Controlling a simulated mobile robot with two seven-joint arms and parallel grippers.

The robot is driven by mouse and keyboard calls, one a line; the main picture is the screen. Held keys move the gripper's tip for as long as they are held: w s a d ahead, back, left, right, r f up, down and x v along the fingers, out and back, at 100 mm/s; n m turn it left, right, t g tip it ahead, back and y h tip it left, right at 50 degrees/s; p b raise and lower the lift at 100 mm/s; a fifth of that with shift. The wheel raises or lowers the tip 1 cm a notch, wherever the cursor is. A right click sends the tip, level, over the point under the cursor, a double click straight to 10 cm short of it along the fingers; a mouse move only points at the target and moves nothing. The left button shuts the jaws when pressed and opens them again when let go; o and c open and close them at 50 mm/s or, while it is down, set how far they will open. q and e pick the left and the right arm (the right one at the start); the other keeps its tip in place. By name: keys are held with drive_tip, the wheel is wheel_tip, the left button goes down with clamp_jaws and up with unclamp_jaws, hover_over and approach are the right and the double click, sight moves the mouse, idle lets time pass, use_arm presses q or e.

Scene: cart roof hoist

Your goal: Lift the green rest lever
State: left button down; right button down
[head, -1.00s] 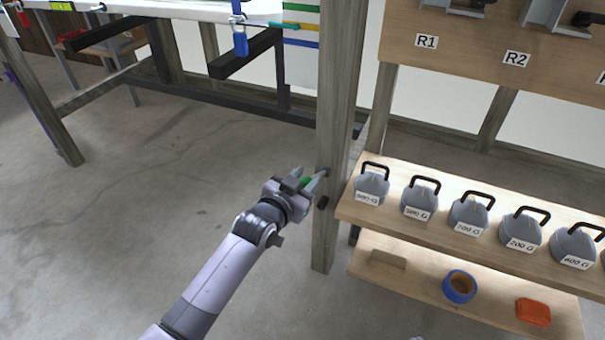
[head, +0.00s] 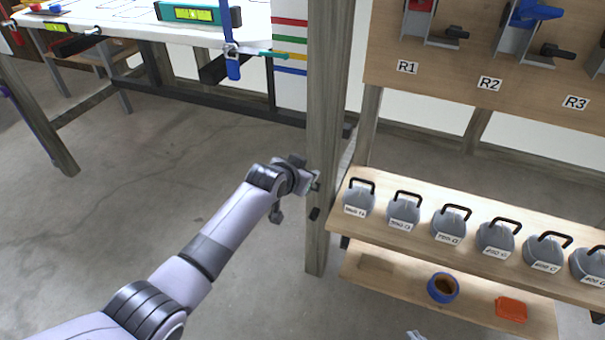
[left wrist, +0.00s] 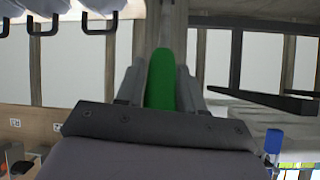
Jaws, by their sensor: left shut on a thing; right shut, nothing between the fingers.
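The green rest lever (left wrist: 161,80) shows in the left wrist view between the two grey fingers of my left gripper (left wrist: 160,88), which is shut on it. In the head view my left gripper (head: 310,183) is close against the wooden post, a little above a small black stub on the post. The lever is almost wholly hidden there by the gripper. My right gripper (head: 415,335) shows only as a small tip at the bottom edge of the head view, well away from the lever, shut and empty.
The wooden post (head: 328,120) stands between the white-topped bench (head: 120,30) and the shelf rack. Grey weights (head: 403,210) with black handles line the upper shelf; a blue ring (head: 443,287) and orange block (head: 511,309) lie below. Floor left of the post is clear.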

use_arm(q)
drive_tip(key=shift+w+r, duration=0.15)
drive_tip(key=shift+r, duration=0.05)
drive_tip(key=c, duration=0.8)
unclamp_jaws()
drive_tip(key=shift+f, duration=0.1)
use_arm(e)
drive_tip(key=shift+a+r, duration=0.1)
drive_tip(key=shift+r, duration=0.05)
use_arm(q)
drive_tip(key=shift+s+a+r+p, duration=0.15)
drive_tip(key=shift+s+r+p, duration=0.2)
drive_tip(key=shift+s, duration=0.1)
drive_tip(key=shift+p+v, duration=0.95)
drive_tip(key=shift+v, duration=2.05)
use_arm(e)
drive_tip(key=shift+s+d+r, duration=0.25)
drive_tip(key=shift+d+r, duration=0.05)
drive_tip(key=shift+r, duration=0.25)
